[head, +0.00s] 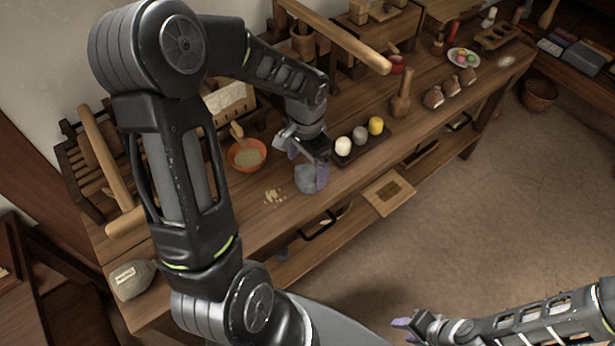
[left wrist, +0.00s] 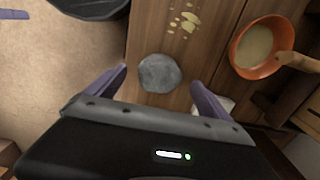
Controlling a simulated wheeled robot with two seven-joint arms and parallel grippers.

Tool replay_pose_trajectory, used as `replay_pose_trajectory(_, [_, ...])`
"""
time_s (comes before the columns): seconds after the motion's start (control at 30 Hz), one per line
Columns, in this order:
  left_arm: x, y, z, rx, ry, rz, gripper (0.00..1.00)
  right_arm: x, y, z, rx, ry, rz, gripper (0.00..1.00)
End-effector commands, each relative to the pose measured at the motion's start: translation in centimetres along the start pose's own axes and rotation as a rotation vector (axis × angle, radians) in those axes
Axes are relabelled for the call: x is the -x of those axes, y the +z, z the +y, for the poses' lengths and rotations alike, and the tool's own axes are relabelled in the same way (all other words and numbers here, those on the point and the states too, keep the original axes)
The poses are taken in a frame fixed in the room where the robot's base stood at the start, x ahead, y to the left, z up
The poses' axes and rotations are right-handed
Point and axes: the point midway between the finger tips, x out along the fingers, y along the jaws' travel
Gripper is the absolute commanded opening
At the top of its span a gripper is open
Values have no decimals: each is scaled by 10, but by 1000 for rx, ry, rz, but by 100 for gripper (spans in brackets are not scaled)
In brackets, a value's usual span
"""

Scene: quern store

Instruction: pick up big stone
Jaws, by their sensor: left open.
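The big stone (head: 309,181) is a grey, rounded, flat-topped stone standing on the wooden table near its front edge. In the left wrist view the stone (left wrist: 159,73) lies just beyond and between the open fingers of my left gripper (left wrist: 165,92).
An orange bowl (head: 246,154) with a wooden-handled tool stands left of the stone. Pale crumbs (head: 274,196) lie in front of it. A dark tray (head: 378,142) with three small pots is close on the right.

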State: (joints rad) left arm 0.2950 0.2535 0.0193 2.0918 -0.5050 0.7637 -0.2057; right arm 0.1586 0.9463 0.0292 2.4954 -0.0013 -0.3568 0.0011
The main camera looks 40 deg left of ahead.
Motion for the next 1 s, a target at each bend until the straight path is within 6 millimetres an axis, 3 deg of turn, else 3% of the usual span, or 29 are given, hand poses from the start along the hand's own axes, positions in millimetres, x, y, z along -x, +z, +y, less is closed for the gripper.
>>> replay_pose_trajectory(0.17, [-10, 0, 1, -1, 2, -2, 93, 2, 0, -1, 0, 0, 0, 36])
replay_pose_trajectory(0.47, [-50, -1, 2, 0, 1, -2, 93, 4, 0, -2, 0, 0, 0, 36])
replay_pose_trajectory(1.0, [-52, -2, 1, 0, 0, 1, 93, 4, 0, -2, 0, 0, 0, 36])
